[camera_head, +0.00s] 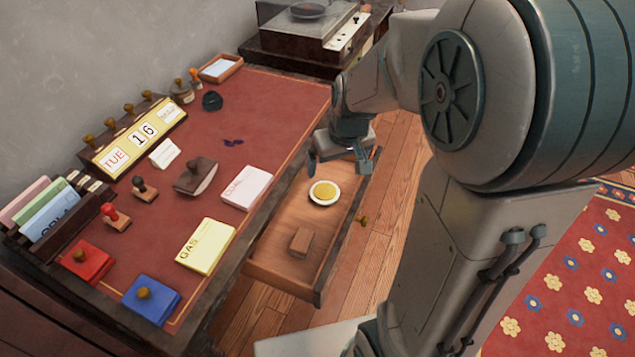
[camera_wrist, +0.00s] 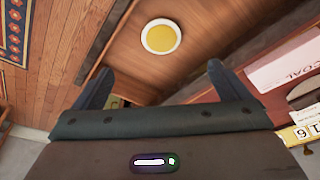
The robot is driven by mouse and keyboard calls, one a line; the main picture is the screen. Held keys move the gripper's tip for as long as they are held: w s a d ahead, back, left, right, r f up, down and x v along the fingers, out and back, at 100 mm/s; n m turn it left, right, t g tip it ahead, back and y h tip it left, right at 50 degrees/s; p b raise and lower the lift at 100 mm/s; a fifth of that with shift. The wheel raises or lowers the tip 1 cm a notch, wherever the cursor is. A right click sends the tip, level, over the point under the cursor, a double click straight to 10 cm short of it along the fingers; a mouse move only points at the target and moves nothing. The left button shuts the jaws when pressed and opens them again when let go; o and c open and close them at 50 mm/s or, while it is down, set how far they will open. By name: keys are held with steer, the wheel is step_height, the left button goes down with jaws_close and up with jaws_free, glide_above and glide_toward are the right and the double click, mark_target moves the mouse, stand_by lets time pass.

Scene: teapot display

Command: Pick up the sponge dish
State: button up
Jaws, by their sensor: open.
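The sponge dish (camera_head: 324,192) is a small white round dish with a yellow sponge in it. It lies on the floor of an open wooden drawer (camera_head: 277,237). It also shows in the wrist view (camera_wrist: 161,37), beyond the fingertips and roughly between them. My gripper (camera_head: 339,165) is open and empty, above the far part of the drawer and apart from the dish. Its two fingers also show in the wrist view (camera_wrist: 155,85). Nothing hides the dish in either view.
A brown block (camera_head: 301,241) lies in the near part of the drawer. The red-topped desk (camera_head: 262,115) to the left holds stamps, a calendar, a yellow GAS envelope (camera_head: 205,247) and a pink envelope (camera_head: 246,188). A turntable (camera_head: 308,30) stands behind.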

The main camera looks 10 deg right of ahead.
steer(key=b, duration=0.2)
glide_above(325, 191)
steer(key=s, duration=0.2)
steer(key=f, duration=0.9)
steer(key=shift+d+f, duration=0.25)
steer(key=shift+d, duration=0.15)
steer(key=shift+a+b+x, duration=0.2)
steer(key=shift+b+x, duration=0.55)
steer(key=shift+x, duration=2.15)
steer(key=shift+w+r, duration=0.1)
steer(key=shift+r, duration=0.05)
steer(key=c, duration=1.2)
